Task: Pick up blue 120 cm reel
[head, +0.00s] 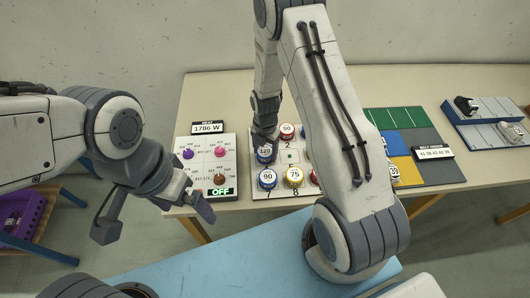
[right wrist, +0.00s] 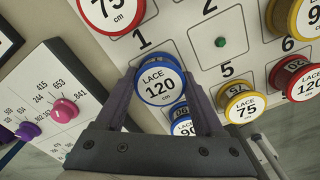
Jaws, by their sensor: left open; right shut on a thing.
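The blue 120 cm lace reel (head: 264,154) is on the left side of the white numbered board (head: 284,198), with its label facing up. In the right wrist view the blue 120 cm reel (right wrist: 160,82) lies between both fingers of my right gripper (right wrist: 160,100), which is shut on it. In the head view my right gripper (head: 264,140) reaches down over the reel. I cannot tell whether the reel is clear of the board. My left gripper (head: 153,214) is open and empty, in front of the table at the left.
A blue 90 cm reel (head: 268,178) stands just in front of it, and a yellow 75 cm reel (head: 294,176) beside that. A red 50 cm reel (head: 287,131) stands behind. A knob panel (head: 206,168) is at left. My right arm hides much of the board's right side.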

